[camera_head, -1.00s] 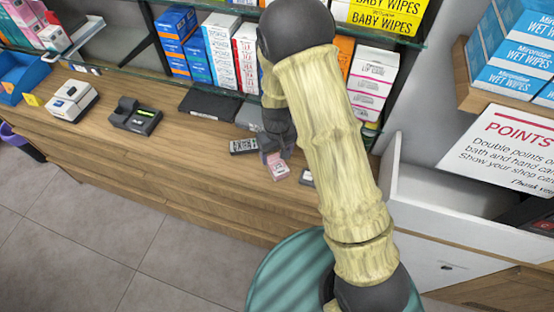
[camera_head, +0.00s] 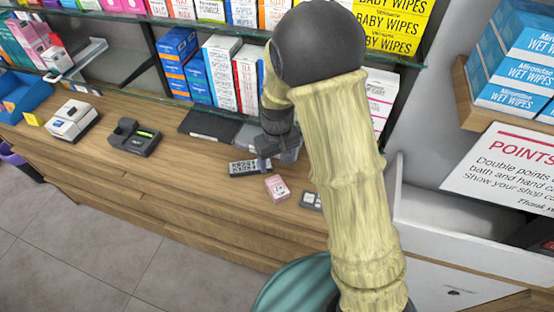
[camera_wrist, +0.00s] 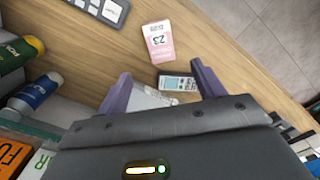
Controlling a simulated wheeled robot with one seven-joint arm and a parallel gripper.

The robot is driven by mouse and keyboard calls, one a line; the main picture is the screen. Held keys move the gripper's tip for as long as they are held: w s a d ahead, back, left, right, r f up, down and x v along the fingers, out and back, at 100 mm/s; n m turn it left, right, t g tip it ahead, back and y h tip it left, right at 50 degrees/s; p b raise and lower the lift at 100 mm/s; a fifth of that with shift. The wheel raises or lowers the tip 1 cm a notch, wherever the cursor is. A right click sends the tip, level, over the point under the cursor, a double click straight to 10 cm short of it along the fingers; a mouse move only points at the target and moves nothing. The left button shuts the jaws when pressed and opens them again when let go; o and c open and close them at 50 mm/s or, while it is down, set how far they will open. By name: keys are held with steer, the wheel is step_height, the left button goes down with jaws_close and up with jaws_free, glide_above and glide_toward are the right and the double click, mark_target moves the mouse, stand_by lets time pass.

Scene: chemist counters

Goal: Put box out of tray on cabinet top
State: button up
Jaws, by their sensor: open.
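A small pink and white box (camera_head: 277,187) lies on the wooden cabinet top (camera_head: 215,180). It also shows in the wrist view (camera_wrist: 158,41), beyond my fingertips and apart from them. My gripper (camera_wrist: 163,82) is open and empty. In the head view my gripper (camera_head: 271,150) is above the back of the cabinet top, behind the box, and partly hidden by my wrist. A clear grey tray (camera_head: 288,153) stands behind it, mostly hidden by my arm. The tray also shows between my fingers in the wrist view (camera_wrist: 148,100).
A remote-like keypad (camera_head: 249,167) lies left of the box, and a small grey device (camera_head: 311,200) lies to its right. A black card terminal (camera_head: 133,137) and a white device (camera_head: 72,119) stand farther left. Stocked shelves rise behind. The front left of the top is clear.

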steer(key=s+d+r+m+t, duration=0.1)
steer(key=s+d+r+m, duration=0.1)
steer(key=s+d+r, duration=0.2)
steer(key=s+d+r+m+t, duration=0.1)
steer(key=s+d+r+m, duration=0.2)
steer(key=s+d+r, duration=0.2)
steer(key=s+d, duration=0.3)
steer(key=d, duration=0.1)
steer(key=shift+s+d+t, duration=0.25)
steer(key=shift+d+t, duration=0.05)
